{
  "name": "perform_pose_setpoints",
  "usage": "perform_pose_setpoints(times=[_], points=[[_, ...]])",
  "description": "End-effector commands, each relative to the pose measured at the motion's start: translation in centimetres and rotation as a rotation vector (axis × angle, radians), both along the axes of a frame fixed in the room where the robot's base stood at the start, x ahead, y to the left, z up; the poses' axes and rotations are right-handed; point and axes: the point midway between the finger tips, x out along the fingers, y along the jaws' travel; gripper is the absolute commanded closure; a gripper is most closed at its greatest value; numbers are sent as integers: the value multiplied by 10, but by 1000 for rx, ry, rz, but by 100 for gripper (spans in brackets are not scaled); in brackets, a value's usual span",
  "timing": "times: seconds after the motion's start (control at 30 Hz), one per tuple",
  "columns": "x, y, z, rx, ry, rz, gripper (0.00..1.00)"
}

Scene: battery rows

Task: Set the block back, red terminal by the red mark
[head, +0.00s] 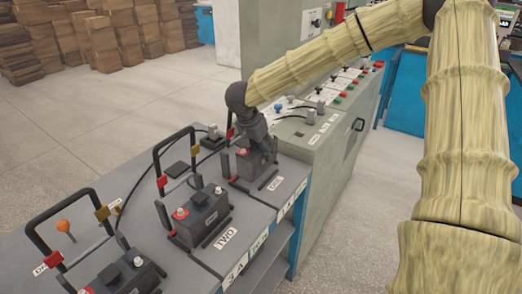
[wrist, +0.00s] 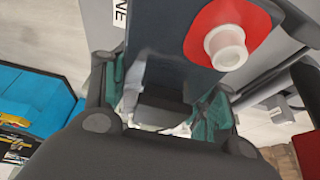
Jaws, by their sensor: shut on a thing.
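My gripper (head: 258,145) is shut on a dark grey battery block (head: 262,168) at the far place, by the label ONE. In the wrist view the block (wrist: 172,45) lies between the fingers (wrist: 165,115), with its red terminal (wrist: 226,46) toward the right. In the head view that red terminal (head: 241,152) is on the block's left side, near the red mark (head: 230,132) on the hoop behind. A red patch (wrist: 309,152) at the wrist view's right edge may be that mark. The block's other terminal is hidden. I cannot tell whether the block touches the bench.
Block TWO (head: 201,217) and another block (head: 127,277) stand nearer on the grey bench (head: 245,218). Upright hoops with red and yellow marks stand behind them. An orange knob (head: 63,226) is at left. A control cabinet (head: 325,150) adjoins the far end. Open floor lies left.

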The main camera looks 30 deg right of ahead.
Motion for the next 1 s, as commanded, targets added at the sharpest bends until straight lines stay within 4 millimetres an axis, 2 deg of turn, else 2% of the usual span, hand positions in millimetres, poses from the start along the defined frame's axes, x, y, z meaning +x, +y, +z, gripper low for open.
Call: perform_pose_setpoints(times=[0.1, 0.4, 0.8, 0.83, 0.93, 1.0], points=[[7, -2, 0, -1, -2, 1, 100], [6, -2, -31, 0, -2, 1, 100], [6, -2, -34, -1, -3, 0, 100], [5, -2, -37, 0, 0, 0, 39], [5, -2, -37, 0, 0, 0, 21], [5, -2, -37, 0, 0, 0, 21]])
